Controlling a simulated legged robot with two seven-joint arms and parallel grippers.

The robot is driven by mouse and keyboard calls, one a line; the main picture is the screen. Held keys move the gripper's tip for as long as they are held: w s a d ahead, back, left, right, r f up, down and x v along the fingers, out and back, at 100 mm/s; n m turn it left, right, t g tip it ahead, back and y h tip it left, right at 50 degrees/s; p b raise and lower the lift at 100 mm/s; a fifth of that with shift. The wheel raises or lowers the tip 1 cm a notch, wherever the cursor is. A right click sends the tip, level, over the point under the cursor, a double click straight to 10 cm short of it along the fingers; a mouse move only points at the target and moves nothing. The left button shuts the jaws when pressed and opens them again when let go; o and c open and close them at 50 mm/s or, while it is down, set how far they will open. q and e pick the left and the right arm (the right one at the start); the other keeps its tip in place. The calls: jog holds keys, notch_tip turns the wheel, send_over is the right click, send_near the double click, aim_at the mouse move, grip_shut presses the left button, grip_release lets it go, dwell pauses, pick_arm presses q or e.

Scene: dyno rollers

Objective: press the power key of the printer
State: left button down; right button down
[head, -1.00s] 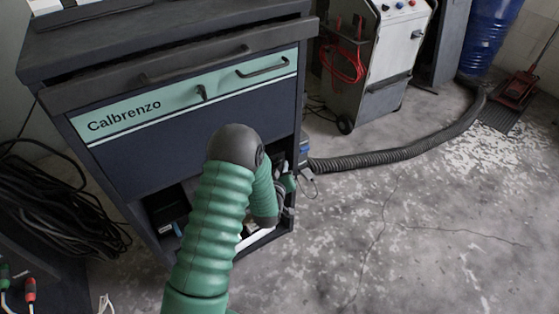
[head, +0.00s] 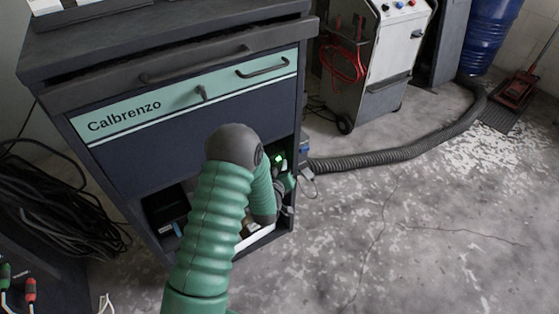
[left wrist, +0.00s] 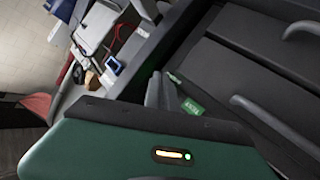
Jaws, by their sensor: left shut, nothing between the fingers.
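No printer or power key stands out clearly in either view. My left arm, in a green ribbed sleeve, bends down at the open lower bay of a dark cabinet (head: 170,160). My left gripper (head: 279,168) is small and partly hidden beside that bay; a small bright green light shows there. In the left wrist view its grey fingers (left wrist: 160,91) look closed and empty, by a small green label (left wrist: 188,103). A green housing fills the bottom, with an amber bar and a green light. My right gripper is in neither view.
The cabinet has a teal drawer front marked Calbrenzo (head: 125,114). A black box (head: 165,208) lies in its lower bay. A ribbed hose (head: 400,155) runs across the floor to the right. Black cables (head: 50,210) are heaped on the left. The right floor is mostly clear.

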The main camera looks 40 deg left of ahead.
pick_arm(q)
jog(key=shift+s+d, duration=0.15)
jog(key=shift+d, duration=0.2)
jog(key=s+d, duration=0.2)
jog(key=d, duration=0.3)
jog(key=shift+s+d, duration=0.15)
jog(key=shift+d, duration=0.15)
jog(key=shift+d, duration=0.1)
